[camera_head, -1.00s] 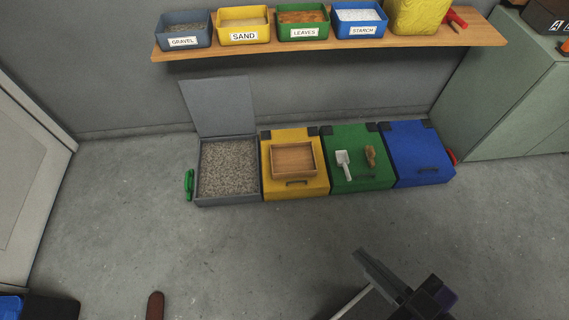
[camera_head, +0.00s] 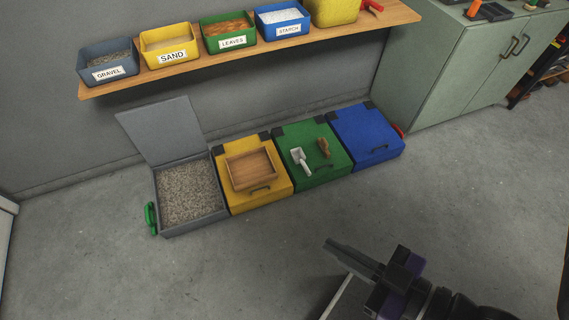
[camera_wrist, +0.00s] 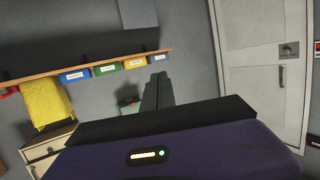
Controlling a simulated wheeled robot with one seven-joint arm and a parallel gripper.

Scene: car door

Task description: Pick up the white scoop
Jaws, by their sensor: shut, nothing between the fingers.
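The white scoop (camera_head: 301,160) lies on the closed lid of the green box (camera_head: 326,176), its handle toward the front. A brown object (camera_head: 323,147), perhaps a brush, lies on the same lid to its right. My gripper (camera_head: 332,245) is shut and empty, above the floor in front of the boxes and well apart from the scoop. In the wrist view my gripper (camera_wrist: 157,85) points toward the wall and shelf. I cannot make out the scoop there.
The grey box (camera_head: 222,206) stands open with gravel in it. A wooden tray (camera_head: 250,170) sits on the yellow box (camera_head: 285,187). The blue box (camera_head: 365,135) is closed. A shelf (camera_head: 250,45) with labelled bins hangs above. A green cabinet (camera_head: 440,75) stands at right. The floor in front is clear.

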